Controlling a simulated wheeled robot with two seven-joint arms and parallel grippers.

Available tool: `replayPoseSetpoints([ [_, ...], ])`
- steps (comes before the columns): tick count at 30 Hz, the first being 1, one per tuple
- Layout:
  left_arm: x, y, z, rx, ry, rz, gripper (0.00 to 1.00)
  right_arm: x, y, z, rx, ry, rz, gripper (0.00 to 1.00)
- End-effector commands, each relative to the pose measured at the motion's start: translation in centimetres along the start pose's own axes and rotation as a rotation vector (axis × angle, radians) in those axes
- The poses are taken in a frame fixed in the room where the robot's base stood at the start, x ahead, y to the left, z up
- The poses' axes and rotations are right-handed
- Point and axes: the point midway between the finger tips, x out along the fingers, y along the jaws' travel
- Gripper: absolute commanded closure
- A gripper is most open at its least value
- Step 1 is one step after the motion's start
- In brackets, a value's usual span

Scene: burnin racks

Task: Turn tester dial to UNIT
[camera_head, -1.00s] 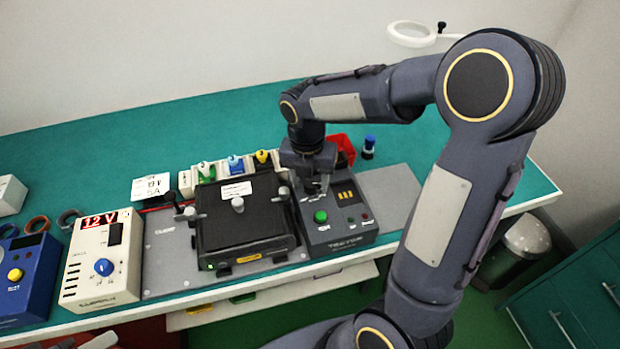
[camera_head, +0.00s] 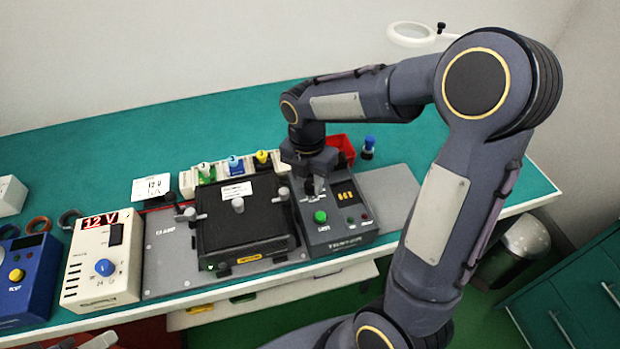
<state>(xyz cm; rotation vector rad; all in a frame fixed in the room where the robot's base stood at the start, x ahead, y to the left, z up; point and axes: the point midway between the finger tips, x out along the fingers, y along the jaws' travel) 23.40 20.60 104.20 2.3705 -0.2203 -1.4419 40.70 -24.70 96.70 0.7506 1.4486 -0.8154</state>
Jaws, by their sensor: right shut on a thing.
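My right gripper (camera_head: 313,186) points down over the tester's upper left part and is shut on the tester dial. The dial is mostly hidden by the fingers, so its pointer and the UNIT mark cannot be read.
A black unit (camera_head: 245,235) sits clamped left of the tester. A cream 12 V supply (camera_head: 100,265) and a blue box (camera_head: 25,275) stand further left. Behind are coloured connectors (camera_head: 235,166), a red bin (camera_head: 342,146) and a blue-capped bottle (camera_head: 368,146).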

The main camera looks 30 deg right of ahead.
Motion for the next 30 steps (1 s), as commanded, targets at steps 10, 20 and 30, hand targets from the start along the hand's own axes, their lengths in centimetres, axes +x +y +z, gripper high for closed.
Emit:
replayPoseSetpoints([
  [10, -0.23, 0.1, -0.12, 0.0, 0.0, 0.0, 0.54, -0.08, -0.05, 0.12, 0.33, 0.014, 0.0, 0.96],
  [20, -0.21, 0.1, -0.11, 0.0, 0.0, 0.0, 0.54, -0.06, -0.08, 0.14, 0.643, 0.028, 0.001, 0.96],
  [30, -0.08, 0.04, -0.04, 0.0, 0.0, 0.0, 0.54, -0.05, -0.12, 0.15, 0.966, 0.043, 0.002, 0.96],
])
